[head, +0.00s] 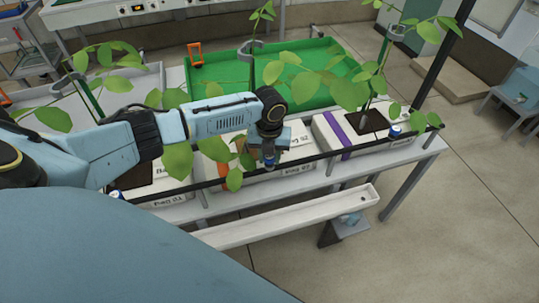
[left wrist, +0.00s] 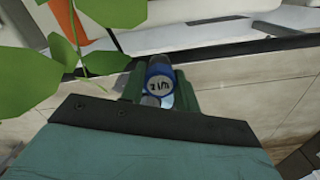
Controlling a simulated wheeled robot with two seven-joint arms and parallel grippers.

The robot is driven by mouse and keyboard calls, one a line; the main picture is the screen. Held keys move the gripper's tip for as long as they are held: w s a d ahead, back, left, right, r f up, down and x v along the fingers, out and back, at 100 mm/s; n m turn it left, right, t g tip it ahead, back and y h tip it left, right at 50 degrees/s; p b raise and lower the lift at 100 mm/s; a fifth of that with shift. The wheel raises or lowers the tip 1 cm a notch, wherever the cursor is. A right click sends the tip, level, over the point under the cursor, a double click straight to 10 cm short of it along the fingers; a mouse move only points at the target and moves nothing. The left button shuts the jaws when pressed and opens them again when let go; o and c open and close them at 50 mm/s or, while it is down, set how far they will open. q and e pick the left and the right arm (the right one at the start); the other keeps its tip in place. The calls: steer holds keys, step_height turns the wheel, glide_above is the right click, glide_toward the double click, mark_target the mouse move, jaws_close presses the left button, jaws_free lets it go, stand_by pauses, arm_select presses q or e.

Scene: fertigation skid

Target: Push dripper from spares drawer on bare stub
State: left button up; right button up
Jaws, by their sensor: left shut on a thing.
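My left gripper (head: 268,160) is at the black supply pipe (head: 320,157) along the front of the white bags, by the middle bag. In the left wrist view the gripper (left wrist: 160,88) is shut on a dripper (left wrist: 158,72), with a blue ring and a pale, marked round face. The dripper lies between the dark green fingers, close to the black pipe (left wrist: 225,45). The bare stub is not visible, and I cannot tell whether the dripper touches the pipe. A small open drawer (head: 352,229) with bluish pieces shows below the gutter. My right gripper is not in view.
Other blue-ringed drippers sit on the pipe at the right (head: 395,131) and left (head: 116,195). Leafy plants (head: 365,95) hang around my left arm. A white gutter (head: 290,219) runs in front of the bench. A green tray (head: 318,62) stands behind.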

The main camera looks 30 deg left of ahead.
arm_select(q)
steer(key=shift+f, duration=0.6)
stand_by(1.0)
stand_by(0.9)
steer(key=o, duration=0.8)
steer(key=shift+r+p, duration=2.25)
steer(key=shift+p, duration=0.1)
steer(key=o, duration=0.5)
